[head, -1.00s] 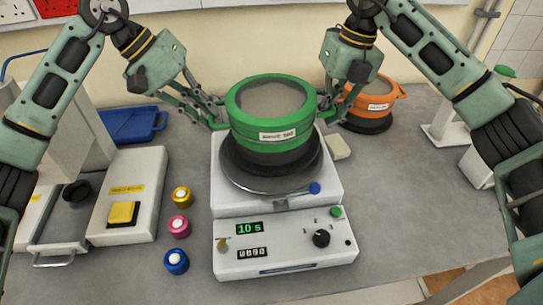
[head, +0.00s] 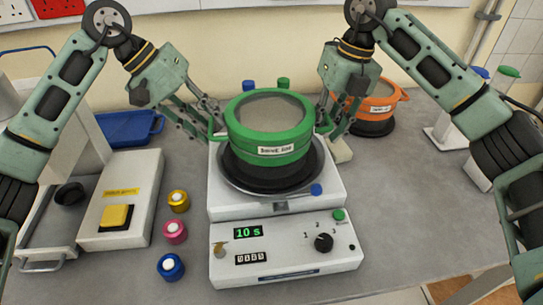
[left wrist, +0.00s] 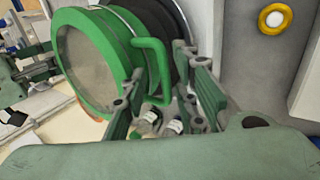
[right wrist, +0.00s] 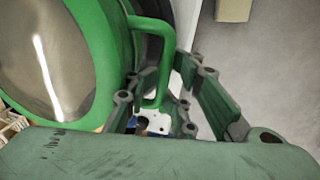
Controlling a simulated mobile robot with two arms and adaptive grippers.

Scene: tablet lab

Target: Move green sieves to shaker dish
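The green sieve stack (head: 268,143) with a mesh top and a black pan below stands upright on the dish (head: 228,177) of the white shaker (head: 285,246). The shaker display reads 10 s. My left gripper (head: 216,124) is open beside the stack's left handle; in the left wrist view the green handle (left wrist: 158,62) shows near its spread fingers. My right gripper (head: 333,122) is open at the right side; in the right wrist view the handle (right wrist: 160,50) lies between its spread fingers. The pan's far side is hidden.
An orange sieve (head: 377,104) on a black pan stands behind my right gripper. Yellow, pink and blue knobbed pieces (head: 174,231) stand left of the shaker. A device with a yellow button (head: 116,217) and a blue tray (head: 128,128) are at left.

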